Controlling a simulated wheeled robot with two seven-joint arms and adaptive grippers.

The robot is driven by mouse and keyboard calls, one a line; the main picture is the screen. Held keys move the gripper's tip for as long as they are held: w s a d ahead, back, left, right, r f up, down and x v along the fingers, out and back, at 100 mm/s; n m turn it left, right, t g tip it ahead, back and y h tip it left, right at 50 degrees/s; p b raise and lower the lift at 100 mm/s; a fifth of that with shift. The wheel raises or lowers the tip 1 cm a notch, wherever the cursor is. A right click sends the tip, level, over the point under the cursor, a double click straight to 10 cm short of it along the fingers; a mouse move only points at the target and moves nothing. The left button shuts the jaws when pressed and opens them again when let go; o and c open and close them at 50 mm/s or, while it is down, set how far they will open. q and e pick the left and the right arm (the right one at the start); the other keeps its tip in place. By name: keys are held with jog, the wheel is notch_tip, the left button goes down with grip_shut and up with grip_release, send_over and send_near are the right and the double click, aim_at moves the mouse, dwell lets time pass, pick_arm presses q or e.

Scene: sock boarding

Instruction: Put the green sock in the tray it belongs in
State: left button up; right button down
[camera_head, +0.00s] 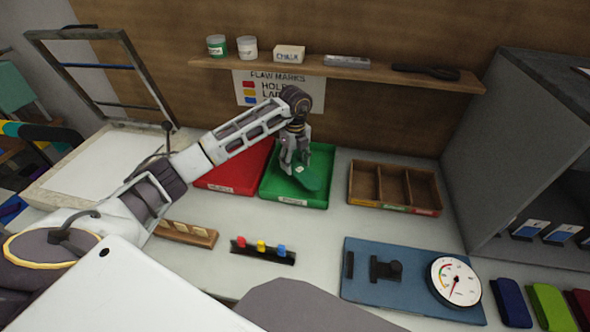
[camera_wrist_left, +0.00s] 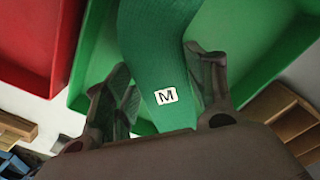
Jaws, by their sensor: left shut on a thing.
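The green sock (camera_head: 311,178) hangs from my left gripper (camera_head: 291,166) over the green tray (camera_head: 322,156). I cannot tell whether the sock touches the tray floor. The red tray (camera_head: 236,176) stands directly left of the green one. My right gripper is not in view.
A wooden box with compartments (camera_head: 395,184) stands right of the green tray. A peg strip with red, yellow and blue pegs (camera_head: 262,250), a blue board with a dial (camera_head: 410,277) and folded socks (camera_head: 550,306) lie nearer. A shelf (camera_head: 340,70) hangs above.

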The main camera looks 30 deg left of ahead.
aim_at(295, 164)
pick_arm(q)
jog(key=shift+f, duration=1.85)
jog(key=shift+f, duration=0.1)
jog(key=o, duration=0.9)
jog(key=shift+c, duration=0.2)
notch_tip(295, 164, up, 12)
jog(key=shift+r, duration=0.15)
